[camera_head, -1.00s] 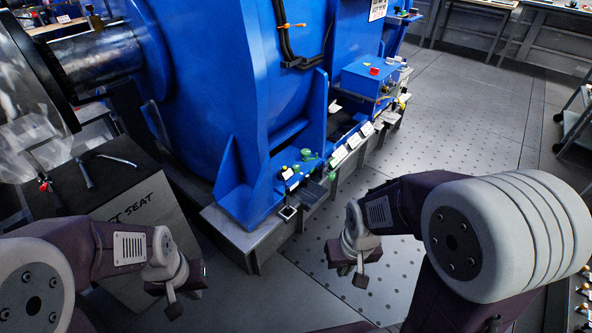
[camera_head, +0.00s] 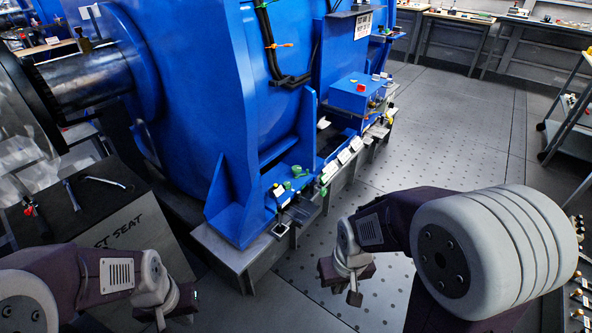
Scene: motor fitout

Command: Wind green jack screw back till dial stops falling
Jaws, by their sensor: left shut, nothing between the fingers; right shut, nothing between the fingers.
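Small green parts, likely the green jack screw (camera_head: 297,171), sit on the grey base ledge at the foot of the big blue motor (camera_head: 190,80). Another green piece (camera_head: 287,185) is just left of it. A small dark square frame (camera_head: 281,229) stands on the ledge nearer me; I cannot tell whether it is the dial. My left gripper (camera_head: 160,318) is shut and empty at the lower left, well short of the ledge. My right gripper (camera_head: 354,290) is shut and empty over the perforated floor, right of and below the green parts, apart from them.
A blue box with a red button (camera_head: 358,92) is mounted further along the motor's side. A dark block marked "SEAT" (camera_head: 105,220) with tools on top stands at left. A grey cart (camera_head: 572,130) is at right. The floor between is clear.

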